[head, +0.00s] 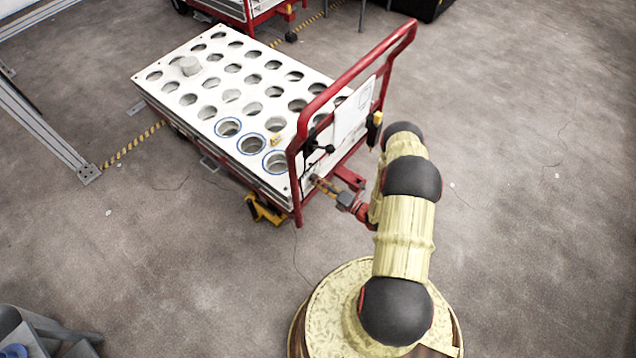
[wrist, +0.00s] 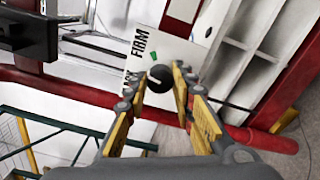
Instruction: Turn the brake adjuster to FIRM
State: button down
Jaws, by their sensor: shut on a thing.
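The brake adjuster is a round black knob (wrist: 159,78) with a short white line on its face. In the wrist view it sits between the fingers of my gripper (wrist: 156,88), which is shut on it. A white plate (wrist: 172,50) behind it carries the word FIRM, printed sideways above the knob, and a small green mark. A second word lower left is partly hidden by a finger. The white line seems to point left, off the green mark. In the head view my gripper (head: 325,187) reaches the lower part of the cart's red frame (head: 297,165); the knob is not clear there.
A black lever (head: 316,146) is on the cart's end, above my gripper. A grey bin (head: 45,335) stands lower left. The floor on the right is clear.

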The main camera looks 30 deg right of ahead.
jog(key=m+b, duration=0.1)
jog(key=m, duration=0.8)
jog(key=shift+d, duration=0.1)
jog(key=shift+f+m, duration=0.1)
jog(key=shift+m, duration=0.2)
dwell(0.4)
jog(key=c, duration=1.6)
grip_release()
jog(key=shift+o, duration=0.5)
jog(key=shift+s, duration=0.1)
jog(key=v, duration=1.1)
jog(key=shift+s, duration=0.4)
jog(key=shift+d, duration=0.1)
